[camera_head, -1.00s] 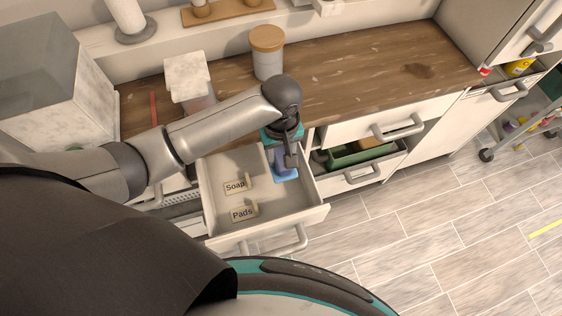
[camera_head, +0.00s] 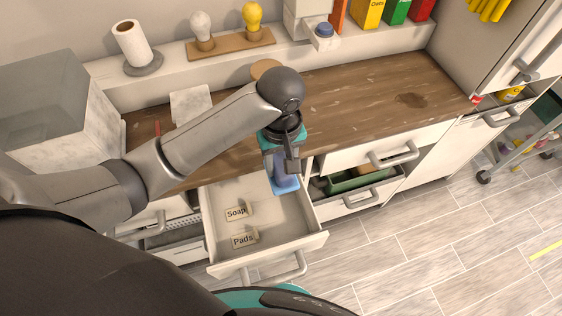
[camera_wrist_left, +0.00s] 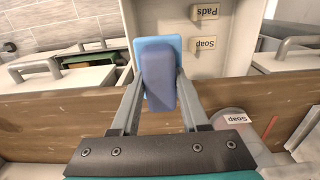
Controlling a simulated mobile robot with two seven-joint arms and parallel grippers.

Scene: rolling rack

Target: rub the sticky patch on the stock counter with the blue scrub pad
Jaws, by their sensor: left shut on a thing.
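The blue scrub pad (camera_head: 287,187) is a light blue plate with a darker blue grip. My left gripper (camera_head: 284,171) is shut on it, over the back right part of an open drawer (camera_head: 265,235). In the left wrist view both fingers clasp the grip of the pad (camera_wrist_left: 160,82), and its light blue face points away. The sticky patch is a dark brown stain (camera_head: 411,100) on the right part of the wooden stock counter (camera_head: 345,95), well to the right of my left gripper. My right gripper is not in view.
The drawer holds small "Soap" (camera_head: 236,213) and "Pads" (camera_head: 243,240) labels. A lower drawer with a green bin (camera_head: 358,178) is open to the right. A lidded canister (camera_head: 265,67) stands behind my arm, mostly hidden. The counter around the stain is clear.

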